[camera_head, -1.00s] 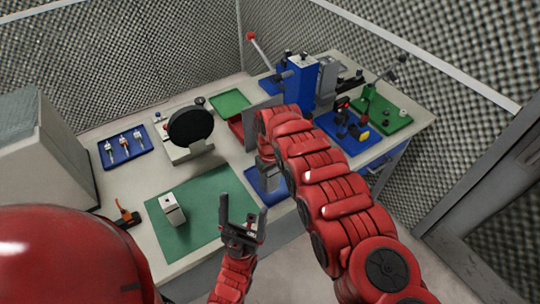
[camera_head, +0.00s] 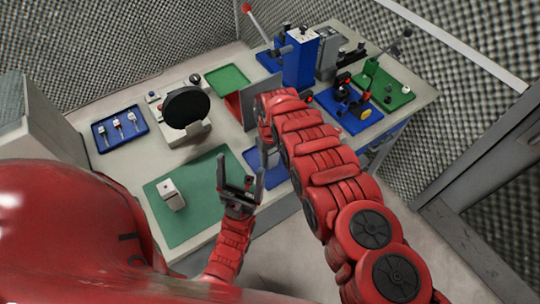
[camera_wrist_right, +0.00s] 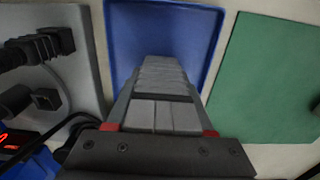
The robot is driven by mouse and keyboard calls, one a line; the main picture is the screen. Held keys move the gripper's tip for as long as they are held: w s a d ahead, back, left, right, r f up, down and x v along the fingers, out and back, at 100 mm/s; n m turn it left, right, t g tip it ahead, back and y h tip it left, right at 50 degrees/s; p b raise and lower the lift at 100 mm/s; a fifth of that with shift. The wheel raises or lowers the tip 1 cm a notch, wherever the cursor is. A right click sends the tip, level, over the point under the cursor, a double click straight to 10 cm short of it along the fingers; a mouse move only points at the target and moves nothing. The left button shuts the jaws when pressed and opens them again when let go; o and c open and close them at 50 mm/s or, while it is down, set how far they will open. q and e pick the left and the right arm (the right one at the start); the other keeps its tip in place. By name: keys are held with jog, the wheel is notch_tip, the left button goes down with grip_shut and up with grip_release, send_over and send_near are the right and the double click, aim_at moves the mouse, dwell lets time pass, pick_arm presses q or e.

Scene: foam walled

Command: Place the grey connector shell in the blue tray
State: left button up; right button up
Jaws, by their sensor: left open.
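My right gripper (camera_wrist_right: 164,100) points down over the blue tray (camera_wrist_right: 124,40). A ribbed grey piece, which looks like the grey connector shell (camera_wrist_right: 165,115), fills the space between its fingers. The piece hides the middle of the tray, and its height above the tray floor is hard to judge. In the head view the blue tray (camera_head: 278,175) is partly hidden under my right gripper (camera_head: 268,155). My left gripper (camera_head: 241,165) is open and empty, in front of the tray's left side.
A green mat (camera_head: 205,215) with a white block (camera_head: 172,195) lies left of the tray. A blue tray with small parts (camera_head: 120,132), a round black device (camera_head: 187,108), a blue press (camera_head: 300,60) and a green board (camera_head: 385,85) stand around the bench.

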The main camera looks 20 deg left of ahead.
jog(key=o, duration=0.5)
jog(key=shift+w+a+f, duration=0.1)
jog(key=shift+c, duration=0.2)
jog(key=shift+r, duration=0.35)
notch_tip(320, 180, up, 8)
jog(key=b, duration=0.2)
jog(key=shift+b, duration=0.3)
notch_tip(320, 180, up, 3)
jog(key=shift+r+p, duration=0.1)
jog(key=shift+p, duration=0.85)
jog(key=shift+r, duration=0.4)
